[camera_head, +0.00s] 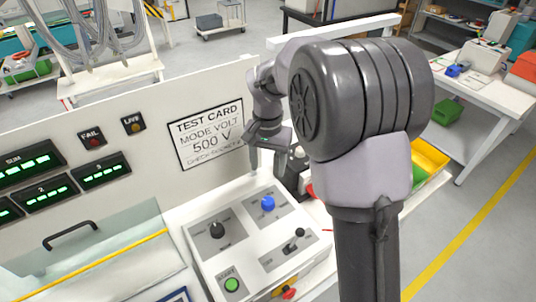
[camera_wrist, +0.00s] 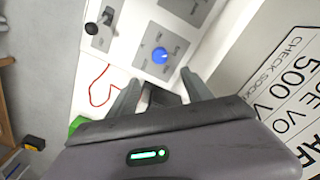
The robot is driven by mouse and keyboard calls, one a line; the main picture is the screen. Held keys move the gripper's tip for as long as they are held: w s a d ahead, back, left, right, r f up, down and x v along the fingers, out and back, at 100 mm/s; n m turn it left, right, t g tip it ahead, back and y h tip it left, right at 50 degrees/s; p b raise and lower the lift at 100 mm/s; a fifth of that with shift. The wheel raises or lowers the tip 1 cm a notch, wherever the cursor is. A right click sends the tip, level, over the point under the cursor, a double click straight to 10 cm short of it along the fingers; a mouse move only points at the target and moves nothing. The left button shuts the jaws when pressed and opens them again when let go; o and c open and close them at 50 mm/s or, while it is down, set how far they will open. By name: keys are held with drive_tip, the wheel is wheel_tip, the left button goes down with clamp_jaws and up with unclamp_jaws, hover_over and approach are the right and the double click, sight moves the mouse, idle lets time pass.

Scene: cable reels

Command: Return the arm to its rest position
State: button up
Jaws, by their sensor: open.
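My arm rises through the middle of the head view, and its large grey joint hides part of the bench behind it. My gripper (camera_head: 264,165) hangs above the back of the sloped control panel (camera_head: 245,230), in front of the test card (camera_head: 208,133). In the wrist view my gripper (camera_wrist: 160,92) has its two fingers spread apart, with nothing held between them. The blue knob (camera_wrist: 160,55) lies beyond the fingertips there, and it also shows in the head view (camera_head: 267,203). A dark block (camera_wrist: 163,97) is seen between the fingers; I cannot tell its distance.
The upright board with displays (camera_head: 42,190) stands close behind my gripper. A black knob (camera_head: 217,230), a lever (camera_head: 293,243) and a green start button (camera_head: 232,285) are on the panel. A yellow bin (camera_head: 428,160) is right of my arm. Open floor (camera_head: 485,225) lies at the right.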

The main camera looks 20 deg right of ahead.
drive_tip(key=shift+r, duration=1.1)
drive_tip(key=s+a+f+t+b, duration=0.1)
drive_tip(key=s+b, duration=0.3)
drive_tip(key=s, duration=0.4)
drive_tip(key=s+a+n+t+y+b, duration=0.1)
drive_tip(key=s+t+b, duration=0.2)
drive_tip(key=s, duration=0.5)
drive_tip(key=s+a+f+n+t+y+b, duration=0.1)
drive_tip(key=s+a+b, duration=0.1)
drive_tip(key=s+b, duration=0.4)
drive_tip(key=s, duration=0.3)
drive_tip(key=shift+f+t, duration=0.3)
drive_tip(key=shift+t, duration=0.1)
